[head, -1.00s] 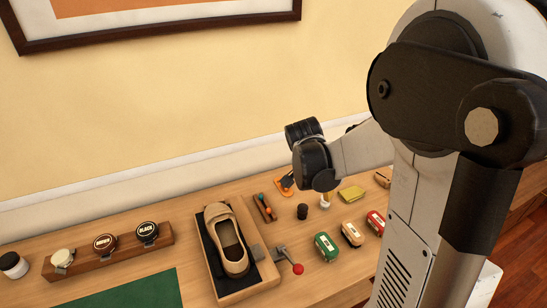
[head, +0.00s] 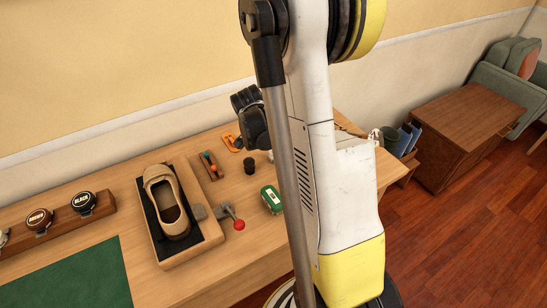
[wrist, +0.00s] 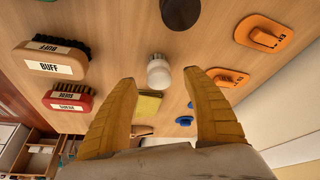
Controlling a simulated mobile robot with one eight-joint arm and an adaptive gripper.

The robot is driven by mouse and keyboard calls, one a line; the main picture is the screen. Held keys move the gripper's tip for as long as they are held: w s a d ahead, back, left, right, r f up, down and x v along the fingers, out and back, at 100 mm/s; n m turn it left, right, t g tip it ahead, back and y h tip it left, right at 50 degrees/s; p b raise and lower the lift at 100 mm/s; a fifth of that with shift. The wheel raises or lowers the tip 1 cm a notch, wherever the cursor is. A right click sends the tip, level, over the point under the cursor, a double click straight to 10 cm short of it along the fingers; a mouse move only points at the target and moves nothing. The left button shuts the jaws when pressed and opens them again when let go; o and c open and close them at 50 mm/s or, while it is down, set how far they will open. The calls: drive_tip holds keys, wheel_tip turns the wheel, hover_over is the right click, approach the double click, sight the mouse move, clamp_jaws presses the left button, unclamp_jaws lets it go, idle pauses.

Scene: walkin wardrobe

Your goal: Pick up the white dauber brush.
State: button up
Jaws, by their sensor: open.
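The white dauber brush (wrist: 158,70) shows in the wrist view as a small white round-topped piece on the wooden table. It stands between and just beyond the fingertips of my gripper (wrist: 158,79), which is open with nothing held. I cannot tell the exact height gap between the fingertips and the brush.
Near the brush are a dark cup (wrist: 180,12), a BUFF brush (wrist: 52,62), a red brush (wrist: 70,101), a yellow pad (wrist: 147,105) and orange holders (wrist: 262,38). A shoe (head: 167,205) on a tray and a red-knobbed lever (head: 238,224) lie further left.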

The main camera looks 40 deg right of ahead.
sight(272, 150)
drive_tip(key=b+x, duration=0.1)
drive_tip(key=x, duration=0.2)
drive_tip(key=shift+s+f, duration=0.1)
drive_tip(key=shift+c, duration=0.5)
drive_tip(key=c, duration=1.1)
drive_tip(key=shift+o, duration=0.2)
wheel_tip(272, 150, up, 5)
drive_tip(key=p, duration=0.2)
drive_tip(key=shift+p, duration=0.4)
drive_tip(key=s+r+p, duration=0.1)
drive_tip(key=s+r, duration=0.1)
drive_tip(key=s, duration=0.1)
drive_tip(key=s+a+r+p, duration=0.1)
drive_tip(key=s+r, duration=0.1)
drive_tip(key=s, duration=0.2)
drive_tip(key=s+a+r+p, duration=0.1)
drive_tip(key=s+r, duration=0.1)
drive_tip(key=s, duration=0.2)
drive_tip(key=shift+s+a+r+p, duration=0.1)
drive_tip(key=shift+s+a+p, duration=0.15)
drive_tip(key=shift+p, duration=0.15)
